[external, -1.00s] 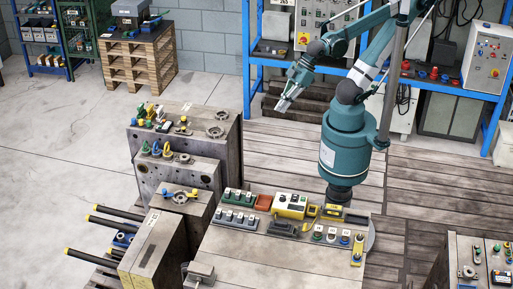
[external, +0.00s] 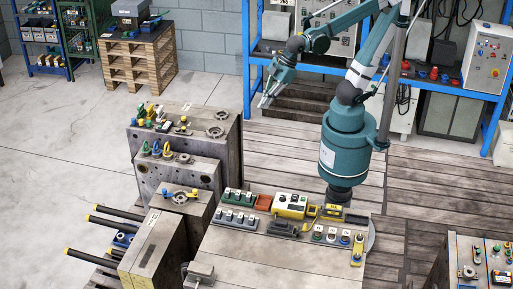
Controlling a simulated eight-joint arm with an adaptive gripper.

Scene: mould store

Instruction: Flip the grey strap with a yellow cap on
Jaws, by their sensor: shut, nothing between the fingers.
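My gripper (external: 265,101) hangs in the air at the upper middle, in front of the blue shelving frame, with its fingers together and empty. It is up and to the right of the mould blocks and touches nothing. On top of the rear mould block (external: 229,146), a small dark piece with a yellow cap (external: 183,120) lies near the front edge; it looks like the grey strap, but it is too small to be sure.
The wooden table (external: 285,262) in front carries switch boxes, a yellow control box (external: 290,204) and small parts along its back edge. Black rods with yellow ends (external: 115,231) stick out left of the front block. A pallet stack (external: 139,57) stands behind.

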